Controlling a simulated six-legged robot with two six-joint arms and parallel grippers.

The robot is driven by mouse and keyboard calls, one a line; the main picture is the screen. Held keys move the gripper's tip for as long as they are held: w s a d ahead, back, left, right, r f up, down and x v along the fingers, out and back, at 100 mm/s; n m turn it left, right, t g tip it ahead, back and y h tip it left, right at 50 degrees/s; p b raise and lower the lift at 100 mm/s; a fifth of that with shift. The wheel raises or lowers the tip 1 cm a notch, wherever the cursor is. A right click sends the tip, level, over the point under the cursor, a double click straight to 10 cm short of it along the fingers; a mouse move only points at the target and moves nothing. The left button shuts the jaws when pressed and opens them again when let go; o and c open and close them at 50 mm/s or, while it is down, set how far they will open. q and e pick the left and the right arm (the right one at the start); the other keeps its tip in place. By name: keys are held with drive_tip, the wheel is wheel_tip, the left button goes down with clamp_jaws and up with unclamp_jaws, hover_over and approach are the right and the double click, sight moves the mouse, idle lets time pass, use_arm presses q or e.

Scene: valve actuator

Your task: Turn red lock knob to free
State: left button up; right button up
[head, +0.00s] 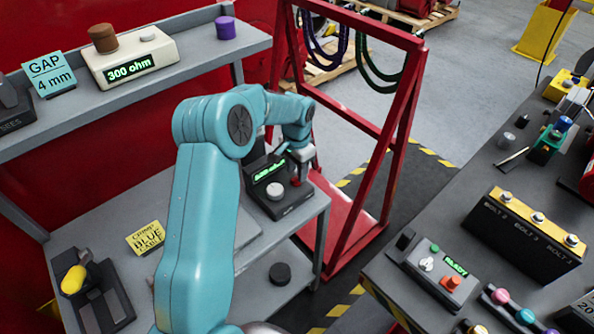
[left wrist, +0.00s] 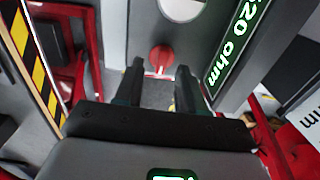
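The red lock knob (left wrist: 162,56) shows in the left wrist view, on a grey face beside a green "20 ohm" display (left wrist: 232,42). My left gripper (left wrist: 160,68) is open, its two dark fingers apart on either side of the line to the knob. The knob appears just beyond the fingertips; I cannot tell whether they touch it. In the head view my left gripper (head: 302,168) is at the right side of the dark device (head: 282,207) with a lit display and a silver dial (head: 275,190). The gripper mostly hides the knob there. My right gripper is not in view.
The device stands on a grey bench (head: 240,280) near its right edge, by a red frame (head: 385,150). A shelf (head: 200,62) with a "300 ohm" box (head: 130,62) is above. A second bench with a bolt block (head: 525,232) is at right.

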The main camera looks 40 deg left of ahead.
sight(296, 180)
use_arm(q)
drive_tip(key=shift+f, duration=0.65)
drive_tip(key=shift+s+a+f, duration=0.2)
drive_tip(key=shift+f, duration=0.25)
drive_tip(key=shift+w+d, duration=0.15)
drive_tip(key=shift+w, duration=0.05)
drive_tip(key=shift+c, duration=0.3)
clamp_jaws()
